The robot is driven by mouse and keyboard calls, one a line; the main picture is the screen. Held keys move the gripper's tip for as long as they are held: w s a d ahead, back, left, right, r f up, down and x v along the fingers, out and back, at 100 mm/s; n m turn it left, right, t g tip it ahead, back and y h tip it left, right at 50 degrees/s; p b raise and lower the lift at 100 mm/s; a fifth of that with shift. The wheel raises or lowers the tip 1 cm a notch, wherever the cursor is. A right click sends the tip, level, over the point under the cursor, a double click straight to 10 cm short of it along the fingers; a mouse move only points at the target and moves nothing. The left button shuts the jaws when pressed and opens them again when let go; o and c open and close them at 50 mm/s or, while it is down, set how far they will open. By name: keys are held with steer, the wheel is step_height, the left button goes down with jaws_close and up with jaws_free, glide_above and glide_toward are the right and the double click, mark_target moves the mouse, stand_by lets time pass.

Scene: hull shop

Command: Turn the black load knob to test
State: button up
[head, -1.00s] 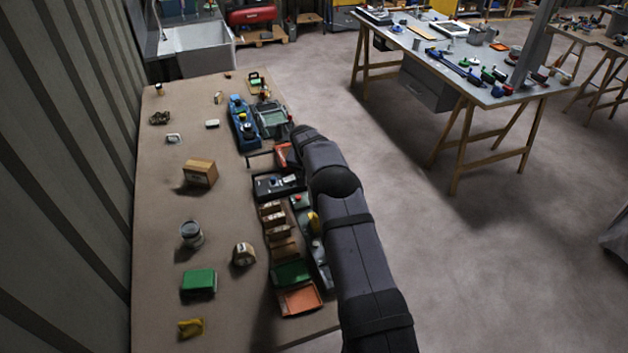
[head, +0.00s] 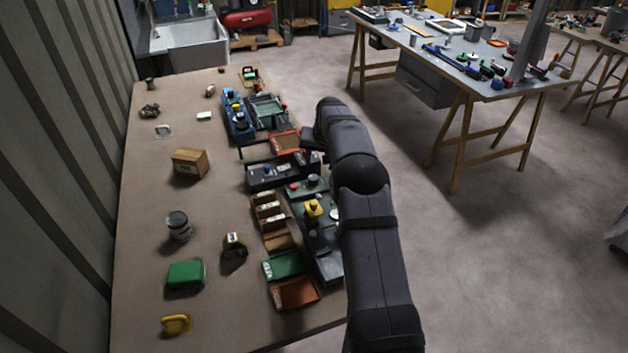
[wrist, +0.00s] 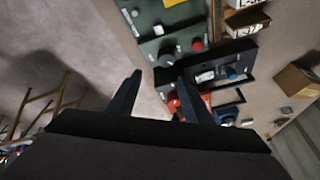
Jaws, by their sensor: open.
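The green panel also shows in the head view (head: 301,194), with a dark knob (head: 313,179) on top. My gripper (wrist: 158,74) is open and empty. Its fingertips point toward the panel's edge, close to the black knob in the picture; the knob is not between them. I cannot tell the distance or read any knob marking. The fingertips are not clear in the head view.
A black box (head: 270,176) stands beside the green panel, with an orange tray (head: 287,142) beyond it. The bench's left part has scattered items; open floor lies right.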

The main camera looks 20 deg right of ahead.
mark_target(313, 177)
steer(key=shift+s+a+f+n+y, duration=0.1)
steer(key=shift+a+n, duration=0.1)
steer(key=shift+n, duration=0.65)
steer(key=shift+s+a+f+n+y, duration=0.1)
steer(key=shift+a+n, duration=0.1)
steer(key=shift+n, duration=0.6)
steer(key=shift+s+a+f+n+y, duration=0.1)
steer(key=shift+a+n, duration=0.1)
steer(key=shift+n, duration=0.65)
steer(key=shift+w, duration=0.1)
steer(key=shift+p+x, duration=1.35)
steer(key=shift+x, duration=2.2)
steer(key=shift+f, duration=0.1)
steer(key=c, duration=1.1)
